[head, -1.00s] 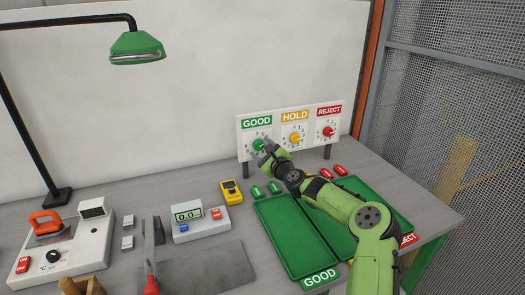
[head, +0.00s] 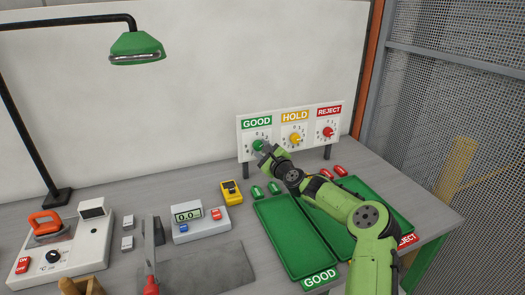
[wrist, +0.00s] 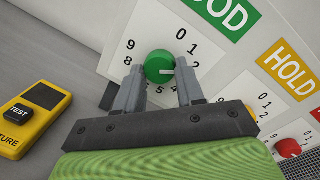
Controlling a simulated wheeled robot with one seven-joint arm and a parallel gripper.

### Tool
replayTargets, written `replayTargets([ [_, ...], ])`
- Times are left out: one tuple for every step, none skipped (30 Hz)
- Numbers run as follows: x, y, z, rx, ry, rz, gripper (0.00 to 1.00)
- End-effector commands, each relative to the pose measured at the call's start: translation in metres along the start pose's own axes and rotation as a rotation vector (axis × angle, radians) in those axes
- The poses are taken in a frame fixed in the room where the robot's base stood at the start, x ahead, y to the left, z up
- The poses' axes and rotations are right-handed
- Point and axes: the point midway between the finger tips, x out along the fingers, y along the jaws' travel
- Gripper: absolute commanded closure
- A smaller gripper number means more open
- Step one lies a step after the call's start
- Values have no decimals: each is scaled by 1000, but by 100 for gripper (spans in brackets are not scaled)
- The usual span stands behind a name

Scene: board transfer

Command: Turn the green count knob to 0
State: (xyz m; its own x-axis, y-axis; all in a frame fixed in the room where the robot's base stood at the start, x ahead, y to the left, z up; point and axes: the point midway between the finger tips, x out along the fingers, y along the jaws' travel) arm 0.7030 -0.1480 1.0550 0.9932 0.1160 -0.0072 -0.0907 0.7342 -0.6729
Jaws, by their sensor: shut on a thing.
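The green count knob (head: 257,146) is on the dial under the GOOD label of the white panel (head: 247,157). In the wrist view the knob (wrist: 158,62) shows between the two grey fingers of my gripper (wrist: 158,74), one on each side, and they are shut on it. The knob's white pointer is turned to the right in that view, toward the 2 or 3 side, with the 0 up and to the right of the knob. Some lower numbers are hidden by the fingers. In the head view my gripper (head: 264,152) is at the GOOD dial and partly covers it.
The yellow HOLD knob (head: 295,139) and red REJECT knob (head: 328,132) are to the right on the same panel. Green trays (head: 284,233) lie below my arm. A yellow tester (head: 231,191) and a display box (head: 200,222) stand to the left.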

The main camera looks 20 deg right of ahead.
Motion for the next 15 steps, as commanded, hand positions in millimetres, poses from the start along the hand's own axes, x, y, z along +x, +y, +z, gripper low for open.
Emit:
replayTargets([
  [0,0,0,-24,2,3,93],
  [0,0,0,-41,3,5,93],
  [0,1,0,-67,6,7,93],
  [0,1,0,-88,8,8,93],
  [0,1,1,-111,10,10,93],
  [0,1,1,-143,12,13,93],
  [0,1,1,-168,15,15,93],
  [0,1,1,-195,17,17,93],
  [0,1,1,-232,20,19,93],
  [0,1,1,-260,24,21,93],
  [0,1,1,-288,26,23,93],
  [0,1,1,-326,30,26,93],
  [0,1,1,-355,32,28,93],
  [0,1,1,-383,34,31,93],
  [0,1,1,-422,38,33,93],
])
